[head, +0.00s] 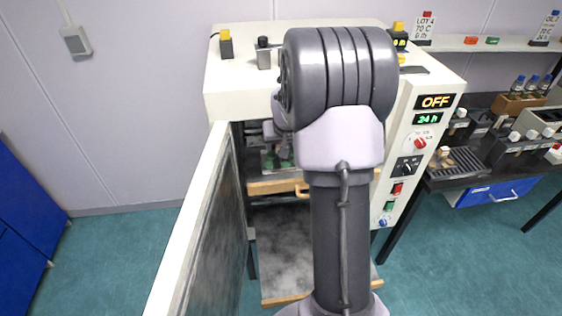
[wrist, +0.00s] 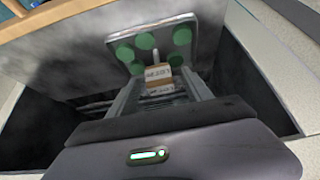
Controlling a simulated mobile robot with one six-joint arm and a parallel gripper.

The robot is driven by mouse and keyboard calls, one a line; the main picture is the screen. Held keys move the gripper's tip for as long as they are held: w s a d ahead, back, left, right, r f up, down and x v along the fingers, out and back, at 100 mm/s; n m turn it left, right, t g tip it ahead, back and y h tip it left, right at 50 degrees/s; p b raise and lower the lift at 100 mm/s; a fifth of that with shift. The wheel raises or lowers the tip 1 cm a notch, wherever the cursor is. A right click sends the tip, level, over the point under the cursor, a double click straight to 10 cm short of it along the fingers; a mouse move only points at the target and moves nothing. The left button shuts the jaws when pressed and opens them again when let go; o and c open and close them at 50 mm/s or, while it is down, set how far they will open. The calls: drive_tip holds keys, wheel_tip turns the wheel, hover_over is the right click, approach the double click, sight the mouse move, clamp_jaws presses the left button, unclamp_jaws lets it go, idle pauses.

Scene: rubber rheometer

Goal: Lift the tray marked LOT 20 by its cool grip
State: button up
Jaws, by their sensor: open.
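A grey tray (wrist: 163,47) with several green discs on it lies inside the oven, ahead of my fingers in the wrist view. A tan grip (wrist: 158,77) with a pale label stands at its near end; the lettering is too small to read surely. My gripper (wrist: 160,90) is open, its two fingers pointing at the tray, one on each side of the grip. I cannot tell whether they touch it. In the head view part of a tray with green pieces (head: 277,161) shows inside the oven; my arm hides the gripper there.
The white oven (head: 290,105) has its door (head: 195,230) swung open on the left, and its display (head: 435,102) reads OFF. A tan-edged shelf (head: 273,187) crosses the opening. A dark bench (head: 480,170) with blocks and bottles stands at right. The floor at left is clear.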

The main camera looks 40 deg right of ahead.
drive_tip(key=x, duration=0.3)
drive_tip(key=shift+r, duration=0.1)
drive_tip(key=shift+r, duration=0.1)
clamp_jaws()
